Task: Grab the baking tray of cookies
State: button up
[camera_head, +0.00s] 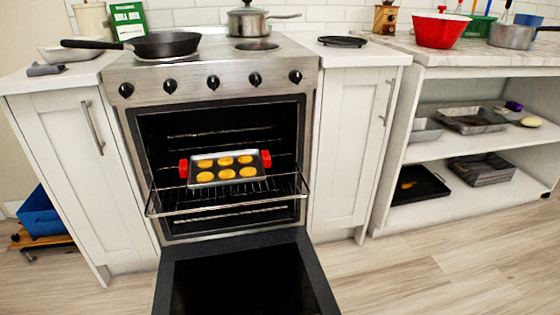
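The baking tray (229,182) is a small grey metal tray with red handles at its left and right ends. It holds several round yellow cookies (226,161). It rests on a wire rack (275,187) that is pulled partly out of the open oven (220,112). The oven door (240,280) is folded down in front, low near the floor. My gripper is not in view.
A black frying pan (165,44) and a metal pot (248,22) stand on the stovetop. White cabinets (75,160) flank the oven. Open shelves (465,148) with several pans are at the right. The wooden floor (430,265) at the front right is clear.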

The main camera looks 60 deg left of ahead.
aim_at(243, 166)
jog(key=i+u, duration=0.2)
jog(key=i, duration=0.25)
jog(key=i+l+u, duration=0.2)
jog(key=i, duration=0.25)
jog(key=i+j+u, duration=0.15)
jog(key=u, duration=0.3)
jog(key=i+u, duration=0.6)
jog(key=u, duration=0.3)
jog(key=i+l+u, duration=0.1)
jog(key=i+u, duration=0.15)
jog(key=u, duration=0.2)
jog(key=i+l+u, duration=0.2)
jog(key=u, duration=0.25)
jog(key=i+u, duration=0.25)
jog(key=u, duration=0.15)
jog(key=i+l+u, duration=0.1)
jog(key=i+u, duration=0.25)
jog(key=i+l+u, duration=0.1)
jog(key=u, duration=0.3)
jog(key=i, duration=0.05)
